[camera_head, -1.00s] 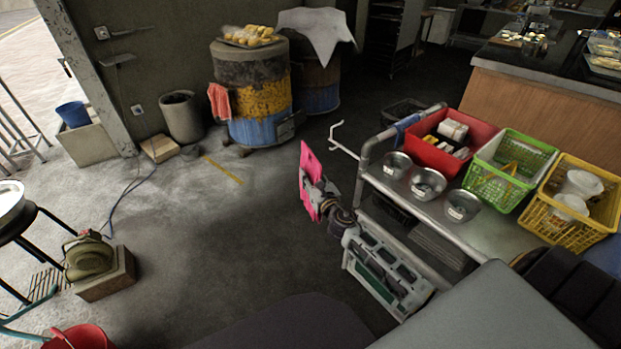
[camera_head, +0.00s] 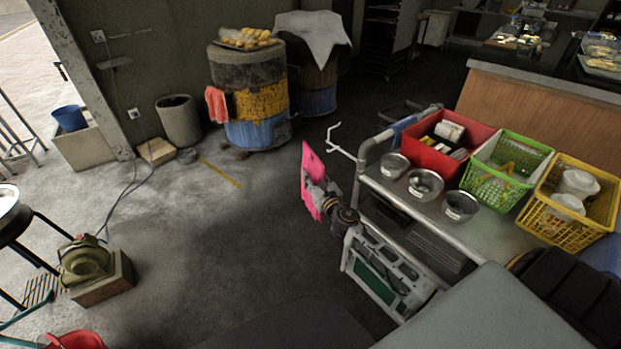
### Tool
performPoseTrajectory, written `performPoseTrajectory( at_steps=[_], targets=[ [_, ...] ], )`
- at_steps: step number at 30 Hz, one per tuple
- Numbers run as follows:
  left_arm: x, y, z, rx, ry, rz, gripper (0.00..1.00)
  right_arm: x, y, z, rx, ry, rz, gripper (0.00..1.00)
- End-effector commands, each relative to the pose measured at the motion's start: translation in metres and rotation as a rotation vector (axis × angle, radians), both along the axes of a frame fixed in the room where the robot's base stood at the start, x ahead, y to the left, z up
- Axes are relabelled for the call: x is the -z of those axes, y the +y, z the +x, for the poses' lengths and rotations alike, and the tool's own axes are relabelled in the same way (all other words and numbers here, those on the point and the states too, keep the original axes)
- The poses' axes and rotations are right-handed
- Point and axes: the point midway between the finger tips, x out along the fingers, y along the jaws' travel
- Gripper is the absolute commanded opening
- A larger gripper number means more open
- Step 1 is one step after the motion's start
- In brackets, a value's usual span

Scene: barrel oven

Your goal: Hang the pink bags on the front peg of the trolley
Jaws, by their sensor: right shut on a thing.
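The pink bags (camera_head: 311,168) hang upright as a thin flat stack in the middle of the view. My right gripper (camera_head: 318,190) is shut on them, and its fingers are partly hidden against the pink. The trolley (camera_head: 475,228) is a metal cart to the right of the bags. Its white front peg (camera_head: 337,142) sticks out from the trolley's left end, with an upturned tip. In the picture the bags are just left of and below the peg, apart from it. My left gripper is not in view.
On the trolley are several metal bowls (camera_head: 425,184), a red crate (camera_head: 447,150), a green basket (camera_head: 503,172) and a yellow basket (camera_head: 540,215). A barrel oven (camera_head: 250,95) stands behind on the left.

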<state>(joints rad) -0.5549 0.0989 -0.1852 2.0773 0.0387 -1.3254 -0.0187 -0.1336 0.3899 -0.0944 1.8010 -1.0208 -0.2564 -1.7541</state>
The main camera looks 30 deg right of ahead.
Motion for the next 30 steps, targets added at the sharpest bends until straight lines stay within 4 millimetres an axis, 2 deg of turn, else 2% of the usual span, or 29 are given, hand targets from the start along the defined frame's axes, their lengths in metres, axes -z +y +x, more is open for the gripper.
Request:
performPoseTrajectory(
  at_steps=[30],
  targets=[
    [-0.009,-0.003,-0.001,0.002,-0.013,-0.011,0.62,0.003,-0.036,0.007,-0.001,-0.001,-0.001,0.0]
  ],
)
